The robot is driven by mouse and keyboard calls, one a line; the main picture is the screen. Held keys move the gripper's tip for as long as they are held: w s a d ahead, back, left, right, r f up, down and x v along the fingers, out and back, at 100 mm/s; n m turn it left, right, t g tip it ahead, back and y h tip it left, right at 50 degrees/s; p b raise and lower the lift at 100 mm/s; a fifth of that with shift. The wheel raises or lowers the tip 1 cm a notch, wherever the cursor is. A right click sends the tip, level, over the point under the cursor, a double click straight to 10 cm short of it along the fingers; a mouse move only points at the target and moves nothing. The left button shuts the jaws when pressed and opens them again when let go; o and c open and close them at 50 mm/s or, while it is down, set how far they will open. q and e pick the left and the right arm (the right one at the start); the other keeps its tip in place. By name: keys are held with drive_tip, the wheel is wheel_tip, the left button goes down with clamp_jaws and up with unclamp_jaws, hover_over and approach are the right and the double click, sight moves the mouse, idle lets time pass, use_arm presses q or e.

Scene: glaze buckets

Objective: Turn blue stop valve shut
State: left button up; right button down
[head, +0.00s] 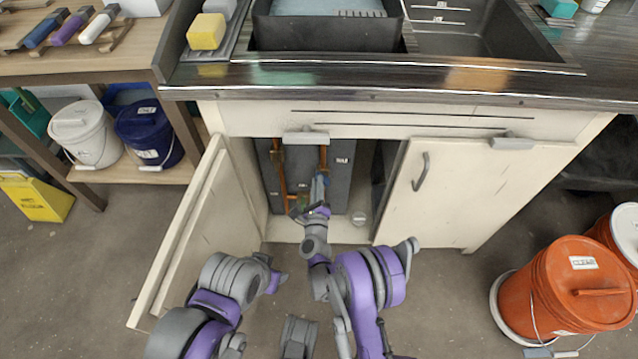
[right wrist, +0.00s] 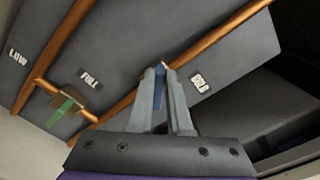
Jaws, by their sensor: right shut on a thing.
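The blue stop valve's lever (right wrist: 159,88) shows as a narrow blue strip between the fingers of my right gripper (right wrist: 161,75) in the right wrist view. In the head view my right gripper (head: 320,184) reaches into the open cabinet at that right-hand pipe. The fingers are close together on the lever. My left gripper (head: 274,280) is low in front of the cabinet, away from the pipes; its jaws are not clear.
The left cabinet door (head: 185,235) stands open; the right door (head: 440,190) is shut. Orange buckets (head: 570,290) stand on the floor at right, and a yellow sign (head: 36,197) at left.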

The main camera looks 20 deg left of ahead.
drive_tip(key=n, duration=0.4)
drive_tip(key=shift+a+f+n, duration=0.25)
drive_tip(key=shift+f+n, duration=0.05)
drive_tip(key=shift+f, duration=0.05)
drive_tip(key=n, duration=0.4)
drive_tip(key=shift+f, duration=0.4)
drive_tip(key=shift+n, duration=0.3)
drive_tip(key=c, duration=0.9)
unclamp_jaws()
drive_tip(key=shift+o, duration=0.2)
drive_tip(key=shift+s+f, duration=0.1)
drive_tip(key=shift+s, duration=0.05)
